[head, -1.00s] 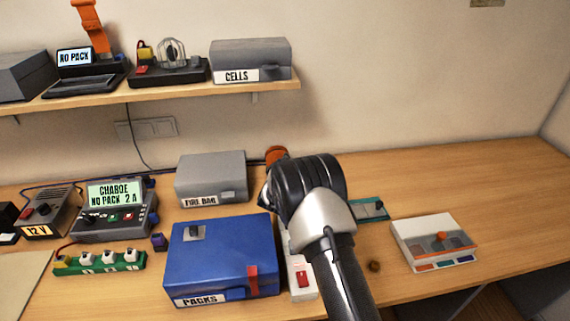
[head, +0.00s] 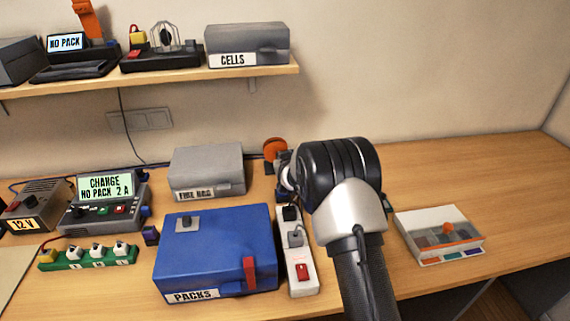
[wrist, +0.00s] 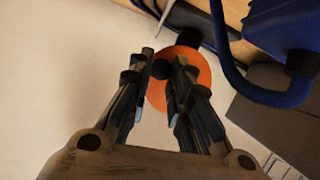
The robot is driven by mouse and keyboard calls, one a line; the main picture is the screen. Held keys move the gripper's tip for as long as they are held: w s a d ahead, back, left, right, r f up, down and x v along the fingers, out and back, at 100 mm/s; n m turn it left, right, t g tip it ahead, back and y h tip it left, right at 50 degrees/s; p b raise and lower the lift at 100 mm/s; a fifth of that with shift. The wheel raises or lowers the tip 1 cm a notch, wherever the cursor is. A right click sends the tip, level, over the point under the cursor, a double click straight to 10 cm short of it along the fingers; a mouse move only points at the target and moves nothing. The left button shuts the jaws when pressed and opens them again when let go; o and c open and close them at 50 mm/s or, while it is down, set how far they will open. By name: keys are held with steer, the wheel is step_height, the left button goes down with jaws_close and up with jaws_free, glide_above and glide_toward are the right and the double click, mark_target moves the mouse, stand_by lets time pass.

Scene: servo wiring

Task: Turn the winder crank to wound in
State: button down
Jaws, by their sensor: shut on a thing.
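The winder shows as an orange disc (head: 275,149) at the back of the bench by the wall, right of the fire bag box. In the wrist view the orange disc (wrist: 187,58) lies behind my fingertips, with a small dark round crank knob (wrist: 160,69) in front of it. My gripper (wrist: 163,66) has its fingers on both sides of this knob and is shut on it. In the head view my gripper (head: 282,172) is just below the disc, partly hidden by my wrist. The winder's lower part is hidden, and its crank position is hard to read.
A grey fire bag box (head: 207,171) and a blue packs box (head: 216,252) stand left of my arm. A white power strip (head: 300,270) lies beside the blue box. A white tray (head: 436,225) sits at right. A shelf (head: 190,80) hangs above left.

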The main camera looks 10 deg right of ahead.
steer(key=shift+d+f+m+y+b, duration=0.15)
steer(key=shift+f+m+y+b, duration=0.2)
steer(key=shift+m+y, duration=0.5)
steer(key=shift+f+m+y+p, duration=0.15)
steer(key=shift+m+y+p, duration=0.2)
steer(key=shift+m, duration=0.4)
steer(key=shift+a+f+m+y+p, duration=0.1)
steer(key=shift+f+m+y+p, duration=0.1)
steer(key=shift+m+y+p, duration=0.35)
steer(key=shift+a+f+m+y+p, duration=0.15)
steer(key=shift+m+y+p, duration=0.2)
steer(key=shift+m+p, duration=0.25)
steer(key=shift+a+f+m+t+y+p, duration=0.15)
steer(key=shift+f+m+t+y+p, duration=0.15)
steer(key=shift+m, duration=0.4)
steer(key=shift+a+f+m+t+y+p, duration=0.1)
steer(key=shift+m+y+p, duration=0.1)
steer(key=shift+m+y, duration=0.35)
steer(key=c, duration=1.5)
jaws_free()
steer(key=shift+f, duration=0.1)
steer(key=shift+o, duration=0.2)
